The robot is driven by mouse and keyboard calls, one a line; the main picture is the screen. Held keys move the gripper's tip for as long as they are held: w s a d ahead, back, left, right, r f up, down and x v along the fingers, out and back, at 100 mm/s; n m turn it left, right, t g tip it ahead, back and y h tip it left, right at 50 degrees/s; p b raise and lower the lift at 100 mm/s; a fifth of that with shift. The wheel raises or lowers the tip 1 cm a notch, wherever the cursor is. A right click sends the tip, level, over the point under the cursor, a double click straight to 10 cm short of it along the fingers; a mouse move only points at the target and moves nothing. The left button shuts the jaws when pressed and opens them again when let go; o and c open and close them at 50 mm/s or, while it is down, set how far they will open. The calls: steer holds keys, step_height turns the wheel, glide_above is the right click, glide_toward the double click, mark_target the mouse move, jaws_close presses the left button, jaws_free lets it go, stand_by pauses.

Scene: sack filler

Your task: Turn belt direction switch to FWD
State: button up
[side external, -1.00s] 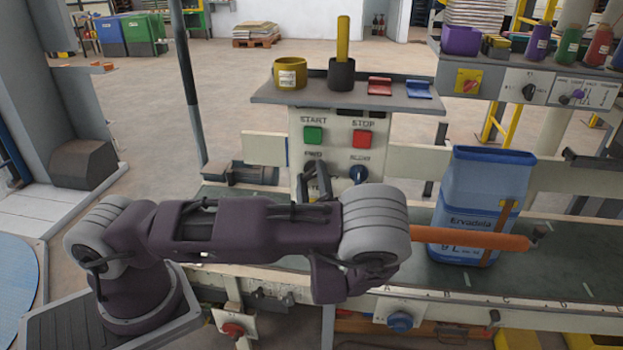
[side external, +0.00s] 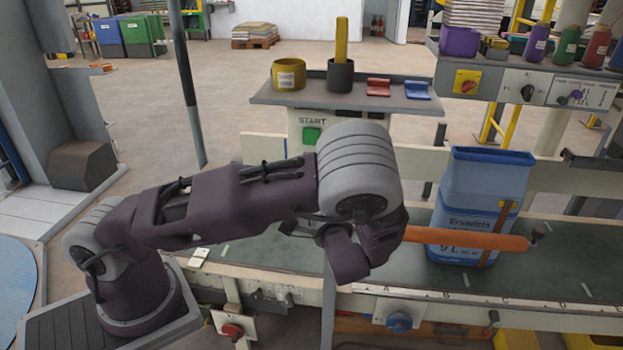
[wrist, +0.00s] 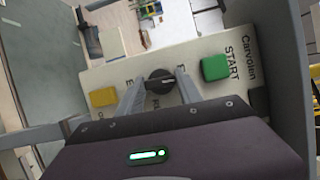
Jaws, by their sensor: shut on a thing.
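The belt direction switch is a round black knob (wrist: 160,82) on the cream control panel in the wrist view. It sits between the green START button (wrist: 214,67) and a yellow button (wrist: 103,97). My gripper (wrist: 160,90) has its two grey fingers on either side of the knob and is shut on it. A small pale mark shows on the knob, but its exact heading and the small lettering around it are too unclear to read. In the side external view my arm hides the knob, the FWD label and the fingertips; START (side external: 312,135) still shows.
A shelf (side external: 300,98) with a yellow cup and a dark holder juts out above the panel. A blue-and-white sack (side external: 480,205) stands on the green belt (side external: 560,265) at right, with an orange bar (side external: 465,239) across its front.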

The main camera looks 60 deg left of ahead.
steer(key=shift+n, duration=0.3)
stand_by(0.4)
steer(key=o, duration=1.4)
steer(key=v, duration=0.7)
steer(key=shift+d+r, duration=0.1)
steer(key=shift+g, duration=0.3)
